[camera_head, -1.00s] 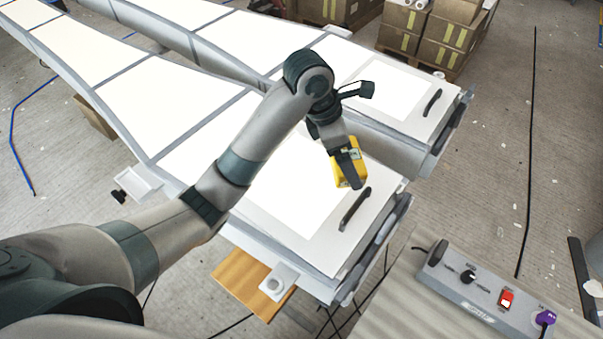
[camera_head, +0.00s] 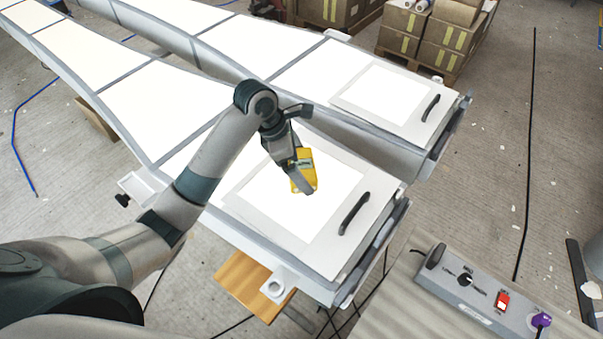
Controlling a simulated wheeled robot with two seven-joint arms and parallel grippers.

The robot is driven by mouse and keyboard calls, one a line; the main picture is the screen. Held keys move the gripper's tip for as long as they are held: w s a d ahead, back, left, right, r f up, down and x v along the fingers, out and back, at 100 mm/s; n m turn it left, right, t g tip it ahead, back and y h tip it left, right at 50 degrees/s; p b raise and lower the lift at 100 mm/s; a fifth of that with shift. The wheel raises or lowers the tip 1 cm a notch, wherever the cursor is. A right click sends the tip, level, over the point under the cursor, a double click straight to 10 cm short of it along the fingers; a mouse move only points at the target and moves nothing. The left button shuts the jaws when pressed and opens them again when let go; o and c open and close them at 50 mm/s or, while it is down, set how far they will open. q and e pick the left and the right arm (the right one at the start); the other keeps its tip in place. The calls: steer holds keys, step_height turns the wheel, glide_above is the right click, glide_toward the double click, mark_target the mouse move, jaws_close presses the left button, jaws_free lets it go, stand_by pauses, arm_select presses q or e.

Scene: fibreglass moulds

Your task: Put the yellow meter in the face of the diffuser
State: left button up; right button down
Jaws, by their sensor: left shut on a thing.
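The yellow meter (camera_head: 306,174) is held in my left gripper (camera_head: 301,176), which is shut on it. The gripper covers part of the meter. Meter and gripper show over the white face (camera_head: 333,208) of the nearer diffuser panel, left of its black handle (camera_head: 354,213). I cannot tell whether the meter touches the face. A second panel with a white face (camera_head: 384,93) and a black handle (camera_head: 430,107) lies behind it. My right gripper is not in view.
A grey control box (camera_head: 480,292) with a red switch and a purple plug sits on a bench at the lower right. Cardboard boxes (camera_head: 446,40) stand at the back. A black cable (camera_head: 529,140) runs along the open floor at right.

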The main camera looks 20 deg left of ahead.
arm_select(q)
steer(key=shift+f+p, duration=0.75)
steer(key=shift+f, duration=1.25)
steer(key=shift+f, duration=0.1)
steer(key=o, duration=0.8)
steer(key=shift+o, duration=0.2)
